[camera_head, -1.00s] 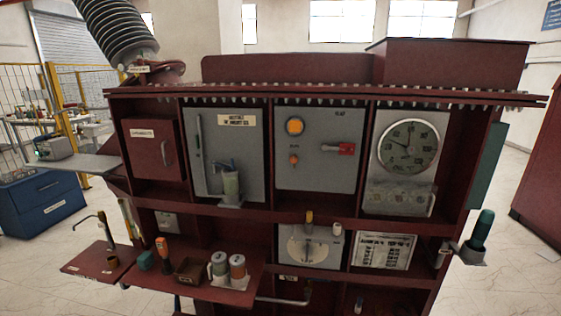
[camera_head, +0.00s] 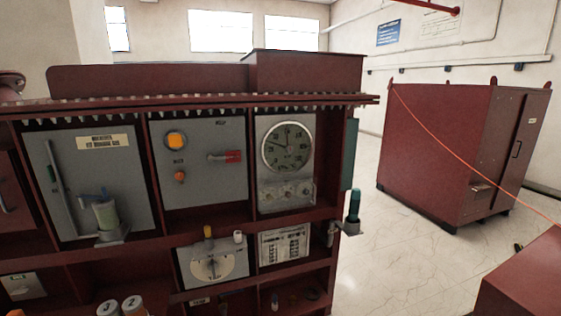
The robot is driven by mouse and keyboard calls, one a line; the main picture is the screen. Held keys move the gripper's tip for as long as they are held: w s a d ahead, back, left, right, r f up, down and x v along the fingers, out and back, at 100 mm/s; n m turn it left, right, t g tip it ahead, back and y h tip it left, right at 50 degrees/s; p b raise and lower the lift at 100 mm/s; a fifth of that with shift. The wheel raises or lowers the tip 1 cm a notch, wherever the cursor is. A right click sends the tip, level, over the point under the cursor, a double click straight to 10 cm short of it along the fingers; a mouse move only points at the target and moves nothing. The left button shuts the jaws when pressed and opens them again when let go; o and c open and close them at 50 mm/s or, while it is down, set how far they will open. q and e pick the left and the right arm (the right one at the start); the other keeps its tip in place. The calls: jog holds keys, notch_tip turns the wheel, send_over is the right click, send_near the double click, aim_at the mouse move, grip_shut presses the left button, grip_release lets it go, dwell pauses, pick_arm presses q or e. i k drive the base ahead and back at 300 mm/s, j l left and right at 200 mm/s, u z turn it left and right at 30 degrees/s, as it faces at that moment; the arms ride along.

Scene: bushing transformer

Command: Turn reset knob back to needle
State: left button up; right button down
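A round dial gauge (camera_head: 287,146) with a dark face and a pale rim is set in the upper right bay of the dark red transformer cabinet. A needle shows on its face, but its reading is too small to tell. Below the dial is a grey panel (camera_head: 286,193) with several small round fittings. I cannot tell which of them is the reset knob. Neither of my grippers shows in the view.
Left of the dial is a grey panel (camera_head: 200,165) with an orange lamp (camera_head: 176,140) and a red handle (camera_head: 232,156). A lower panel holds a white dial plate (camera_head: 212,268). A teal-handled item (camera_head: 353,205) juts from the cabinet's right side. Open floor (camera_head: 400,245) lies right, before another red cabinet (camera_head: 455,150).

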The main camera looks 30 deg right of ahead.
aim_at(289, 149)
jog(key=i+l+z, duration=0.1)
jog(key=z, duration=0.4)
jog(key=i+l+z, duration=0.1)
jog(key=z, duration=0.4)
